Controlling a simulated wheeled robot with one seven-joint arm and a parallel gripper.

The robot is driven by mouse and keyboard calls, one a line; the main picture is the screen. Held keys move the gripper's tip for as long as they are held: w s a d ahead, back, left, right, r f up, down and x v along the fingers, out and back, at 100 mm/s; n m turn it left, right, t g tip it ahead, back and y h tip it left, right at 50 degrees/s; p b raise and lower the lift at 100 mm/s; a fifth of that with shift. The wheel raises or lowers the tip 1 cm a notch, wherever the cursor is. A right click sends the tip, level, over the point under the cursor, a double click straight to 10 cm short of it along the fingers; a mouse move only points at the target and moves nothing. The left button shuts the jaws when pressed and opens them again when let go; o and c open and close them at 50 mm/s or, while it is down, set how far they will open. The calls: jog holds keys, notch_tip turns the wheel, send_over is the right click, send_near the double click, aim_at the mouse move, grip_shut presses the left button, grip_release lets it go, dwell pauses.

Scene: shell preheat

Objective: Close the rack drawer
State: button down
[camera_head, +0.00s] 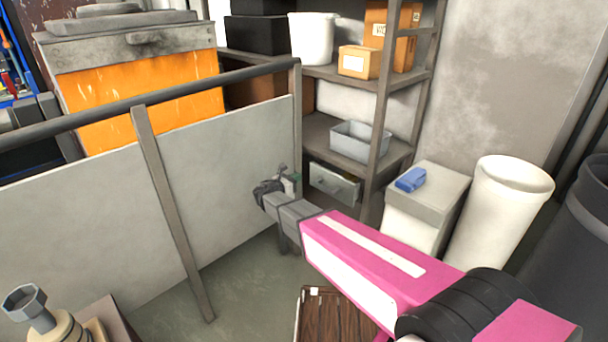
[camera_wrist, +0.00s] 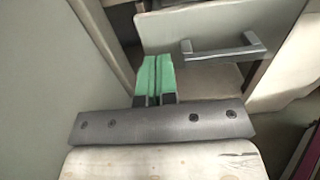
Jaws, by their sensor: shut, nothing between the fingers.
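The rack drawer (camera_head: 333,184) is a grey box low on the shelf rack, under the lower shelf. Its right part shows a dark opening behind the front panel, so it appears to stand out from the rack. In the wrist view its flat grey front (camera_wrist: 205,27) bears a bar handle (camera_wrist: 225,48). My gripper (camera_head: 292,179) is just left of the drawer in the head view. In the wrist view its green fingers (camera_wrist: 154,75) are together and empty, left of and below the handle. They look apart from it, though the exact gap is unclear.
A grey panel fence (camera_head: 225,150) with a dark rail stands left of my gripper. The rack post (camera_head: 374,160) rises right of the drawer. A grey-lidded bin (camera_head: 430,190) with a blue item and a white cylinder (camera_head: 500,210) stand farther right. A wooden crate (camera_head: 330,318) is below my arm.

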jog(key=v, duration=0.3)
jog(key=shift+s+a, duration=0.1)
jog(key=shift+s, duration=0.05)
jog(key=c, duration=1.4)
grip_release()
jog(key=shift+s+a, duration=0.1)
jog(key=shift+s, duration=0.05)
jog(key=o, duration=0.3)
jog(key=shift+s, duration=0.1)
jog(key=m, duration=1.8)
send_near(322, 189)
jog(key=x, duration=1.2)
jog(key=shift+d, duration=0.3)
grip_shut()
